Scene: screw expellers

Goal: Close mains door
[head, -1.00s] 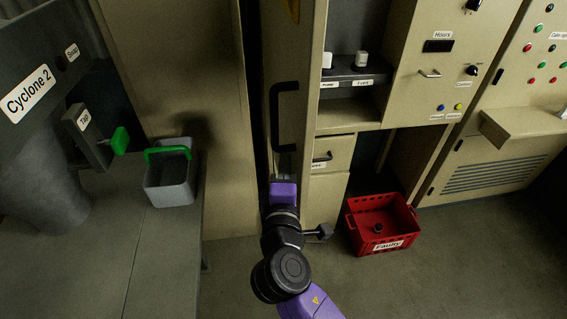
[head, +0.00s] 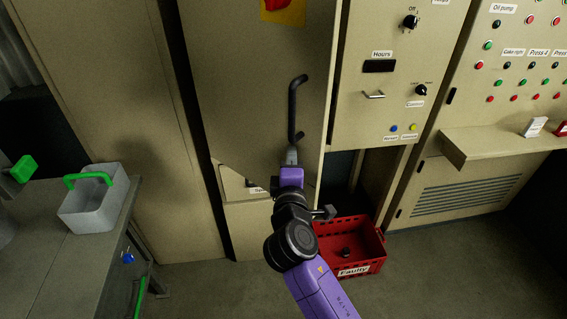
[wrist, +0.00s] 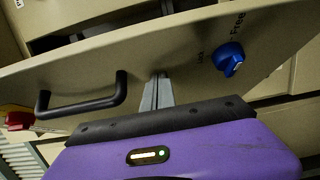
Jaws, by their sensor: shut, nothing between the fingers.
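The mains door (head: 235,85) is a tall beige panel with a black bar handle (head: 294,105) and a red-on-yellow switch (head: 284,8) at its top. It stands across the shelf opening, still slightly ajar; a dark gap shows behind its edge in the wrist view. My gripper (head: 291,152) is shut and empty, its fingertips at the door's face by the handle's lower end, not around the handle. In the wrist view the fingers (wrist: 158,88) point at the door between the handle (wrist: 85,102) and a blue lock knob (wrist: 228,58). Exact contact is hard to tell.
A red "Faulty" crate (head: 372,258) stands on the floor right of my arm. A control cabinet (head: 400,75) is right of the door. A grey bin with a green handle (head: 95,208) sits on the bench at left. Floor at right front is clear.

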